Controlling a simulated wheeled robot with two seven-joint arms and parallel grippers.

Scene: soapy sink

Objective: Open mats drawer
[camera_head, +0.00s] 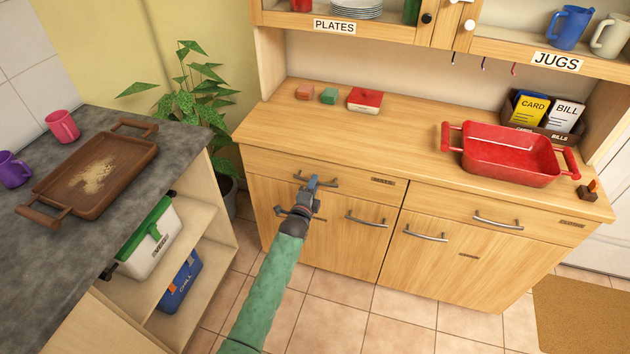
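The wooden sideboard has two drawers under its top, the left drawer (350,182) and the right drawer (540,222). Both look closed. The left drawer's metal bar handle (328,183) is partly covered by my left gripper (311,181). The gripper is in front of that handle, at or very near it. Whether its fingers are around the bar, and whether they are open or shut, I cannot tell. My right gripper is not in view.
Cupboard doors with bar handles (366,220) are below the drawers. A red roasting tin (510,152) and a red box (365,100) stand on top. A grey counter (195,135) with a brown tray (120,160) is at left. Tiled floor before the sideboard is clear.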

